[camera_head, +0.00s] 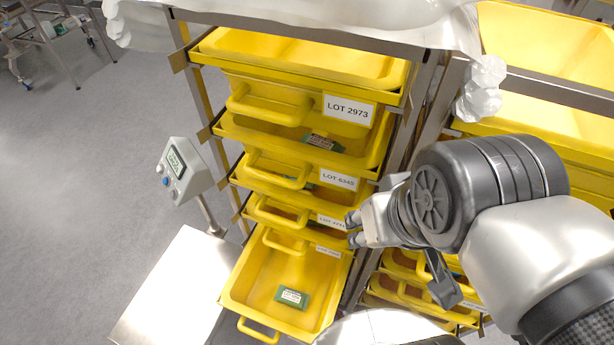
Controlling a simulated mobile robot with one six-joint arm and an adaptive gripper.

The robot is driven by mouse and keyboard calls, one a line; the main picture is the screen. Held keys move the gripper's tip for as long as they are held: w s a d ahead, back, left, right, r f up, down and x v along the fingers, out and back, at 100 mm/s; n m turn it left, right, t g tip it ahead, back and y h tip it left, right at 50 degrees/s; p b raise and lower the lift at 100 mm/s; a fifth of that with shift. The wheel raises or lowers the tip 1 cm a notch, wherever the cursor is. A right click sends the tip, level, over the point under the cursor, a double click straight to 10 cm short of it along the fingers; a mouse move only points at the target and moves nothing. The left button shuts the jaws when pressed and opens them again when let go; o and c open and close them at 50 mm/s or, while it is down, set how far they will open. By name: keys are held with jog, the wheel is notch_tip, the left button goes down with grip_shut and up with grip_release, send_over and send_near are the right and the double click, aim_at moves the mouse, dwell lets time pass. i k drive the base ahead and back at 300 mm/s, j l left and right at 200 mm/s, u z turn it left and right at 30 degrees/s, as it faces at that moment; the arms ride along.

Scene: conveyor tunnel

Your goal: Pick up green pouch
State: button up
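A small green pouch (291,297) with a white label lies in the lowest, pulled-out yellow tray (241,272) of the rack. Other green items with pale labels show in part in upper trays, one (320,141) in the second tray and a sliver of another below it. My gripper (352,229) is at the right side of the rack, near the front of the middle trays and above and right of the lowest tray. Its two fingertips look apart with a small gap, and nothing shows between them.
Yellow trays labelled LOT 2973 (348,110) and others stack above in a metal frame. A second rack (570,45) stands at right behind my arm. A grey display box (186,168) on a post and a white surface (172,290) are at left. Open grey floor lies further left.

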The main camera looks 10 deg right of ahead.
aim_at(285, 294)
jog(key=k+j, duration=0.65)
jog(key=k, duration=0.15)
